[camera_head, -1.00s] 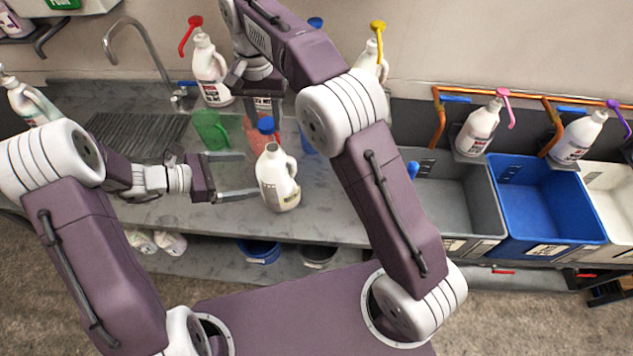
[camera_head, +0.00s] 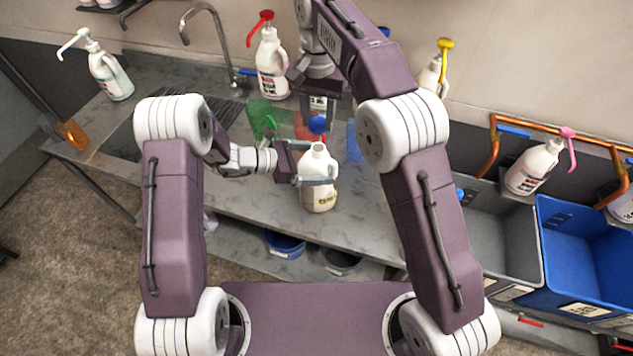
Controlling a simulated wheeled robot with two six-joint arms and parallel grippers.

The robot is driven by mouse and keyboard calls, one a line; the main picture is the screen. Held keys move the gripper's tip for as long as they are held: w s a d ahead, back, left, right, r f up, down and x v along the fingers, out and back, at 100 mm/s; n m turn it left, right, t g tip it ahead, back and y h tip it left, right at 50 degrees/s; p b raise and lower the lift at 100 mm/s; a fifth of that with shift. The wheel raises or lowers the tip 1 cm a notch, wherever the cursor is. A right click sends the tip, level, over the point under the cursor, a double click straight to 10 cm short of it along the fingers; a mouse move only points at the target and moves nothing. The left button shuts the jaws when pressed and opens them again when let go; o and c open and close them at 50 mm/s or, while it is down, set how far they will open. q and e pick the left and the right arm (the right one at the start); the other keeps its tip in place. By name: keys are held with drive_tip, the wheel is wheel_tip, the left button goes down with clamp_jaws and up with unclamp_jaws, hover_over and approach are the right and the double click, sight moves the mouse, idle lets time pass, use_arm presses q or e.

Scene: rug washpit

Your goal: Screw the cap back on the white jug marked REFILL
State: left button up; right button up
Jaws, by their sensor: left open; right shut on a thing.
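The white jug (camera_head: 320,194) stands upright on the grey counter, its neck open and uncapped; its label is too small to read. My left gripper (camera_head: 322,169) is open around the jug's upper body, one finger across the front and the other partly hidden behind it. My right gripper (camera_head: 318,112) is above and behind the jug's neck, shut on the blue cap (camera_head: 317,125). The cap looks apart from the neck; the exact gap is hard to tell.
Behind stand a green jug (camera_head: 261,118), a red jug and a blue one (camera_head: 353,143), close to the grippers. A red-pump bottle (camera_head: 271,65) is near the tap. Grey and blue bins (camera_head: 575,235) are at right. The counter (camera_head: 255,193) left of the jug is clear.

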sight(319, 133)
drive_tip(key=shift+d, duration=0.15)
use_arm(q)
drive_tip(key=x, duration=0.3)
drive_tip(key=shift+d, duration=0.2)
drive_tip(key=c, duration=1.7)
use_arm(e)
drive_tip(key=shift+f, duration=2.5)
drive_tip(key=shift+f, duration=0.9)
drive_tip(key=shift+f, duration=0.55)
